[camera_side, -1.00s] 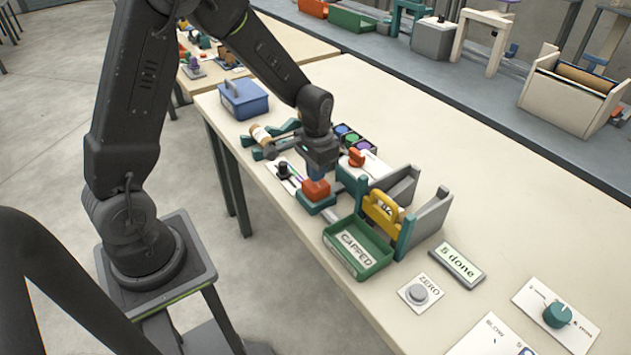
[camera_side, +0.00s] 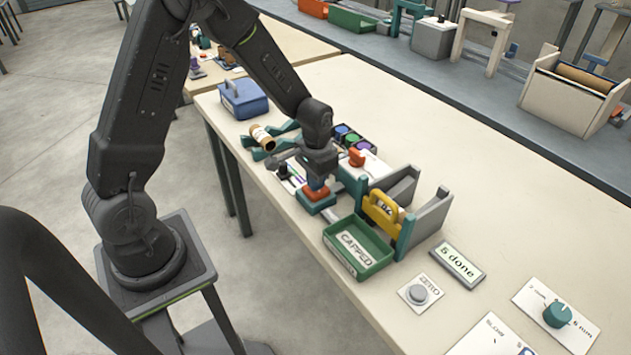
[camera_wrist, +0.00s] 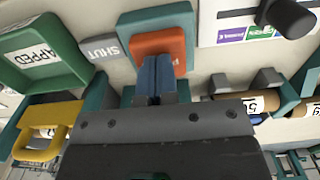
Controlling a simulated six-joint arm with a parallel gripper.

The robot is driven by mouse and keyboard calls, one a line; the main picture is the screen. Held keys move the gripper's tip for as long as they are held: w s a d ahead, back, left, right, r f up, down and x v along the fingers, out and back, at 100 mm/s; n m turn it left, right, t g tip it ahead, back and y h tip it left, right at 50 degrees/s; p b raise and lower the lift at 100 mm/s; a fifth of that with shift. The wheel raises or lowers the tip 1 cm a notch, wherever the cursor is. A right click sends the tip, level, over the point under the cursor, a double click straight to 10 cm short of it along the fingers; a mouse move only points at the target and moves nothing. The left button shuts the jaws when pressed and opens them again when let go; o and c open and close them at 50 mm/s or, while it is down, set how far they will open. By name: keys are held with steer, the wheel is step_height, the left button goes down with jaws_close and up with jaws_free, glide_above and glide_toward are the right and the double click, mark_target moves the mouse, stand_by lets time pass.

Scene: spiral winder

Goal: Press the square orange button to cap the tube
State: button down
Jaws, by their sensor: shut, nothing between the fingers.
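The square orange button (camera_side: 318,193) sits on a teal block left of the green tray marked CAPPED (camera_side: 336,262). My gripper (camera_side: 319,183) is shut and empty, pointing down at the button. In the wrist view its blue fingertips (camera_wrist: 155,65) overlap the near part of the orange button (camera_wrist: 150,40); they look in contact, though the exact gap is hidden. A brown tube (camera_side: 261,136) with a pale label lies in teal holders behind my gripper. Labelled brown tubes also show at the right of the wrist view (camera_wrist: 259,103).
A yellow handled part (camera_side: 383,207) stands between teal and grey uprights close right of the button. A red-orange knob (camera_side: 356,156) stands behind it. A "5 done" display (camera_side: 458,264), a ZERO button (camera_side: 418,293) and a teal dial (camera_side: 557,315) lie at the right. A blue box (camera_side: 243,98) is at the far left.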

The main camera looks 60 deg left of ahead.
steer(key=shift+f, duration=0.35)
steer(key=shift+r, duration=4.05)
steer(key=s+d+r+t, duration=0.2)
steer(key=s+d+r, duration=0.1)
steer(key=s+r, duration=0.5)
steer(key=s+d+r+t, duration=0.3)
steer(key=s+d+r, duration=0.1)
steer(key=s+r, duration=0.3)
steer(key=s, duration=0.2)
steer(key=shift+s+d+r+t, duration=0.2)
steer(key=shift+s+r+t, duration=0.1)
steer(key=shift+r, duration=0.1)
